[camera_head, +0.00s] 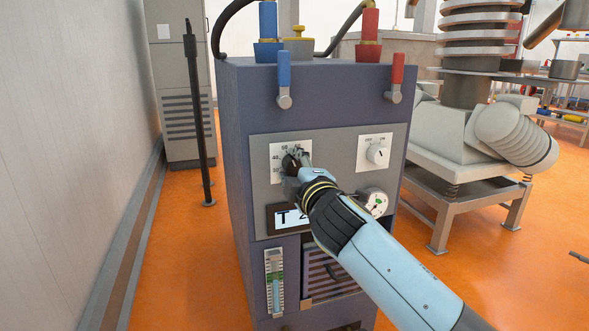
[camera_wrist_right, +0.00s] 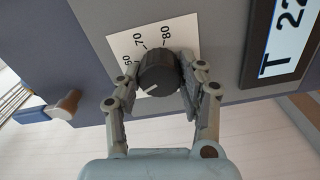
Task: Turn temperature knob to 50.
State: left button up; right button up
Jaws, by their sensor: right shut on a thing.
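The temperature knob (camera_wrist_right: 158,74) is black and round with a white pointer line, set on a white scale plate (camera_wrist_right: 126,43). In the right wrist view the numbers 60, 70 and 80 show beside it, and the pointer line lies towards the lower left of the picture. My right gripper (camera_wrist_right: 157,88) has one finger on each side of the knob and is shut on it. In the head view the right gripper (camera_head: 297,165) covers most of the knob, and 50 and 40 show on the scale plate (camera_head: 276,151). My left gripper is not in view.
A display (camera_head: 289,217) starting with T sits below the knob, partly hidden by my arm. A second knob (camera_head: 377,154) and a round gauge (camera_head: 374,202) are to the right. Orange floor surrounds the cabinet (camera_head: 235,130).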

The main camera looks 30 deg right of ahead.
jog(key=shift+f, duration=0.1)
jog(key=o, duration=1.2)
jog(key=shift+s, duration=0.1)
jog(key=v, duration=1.2)
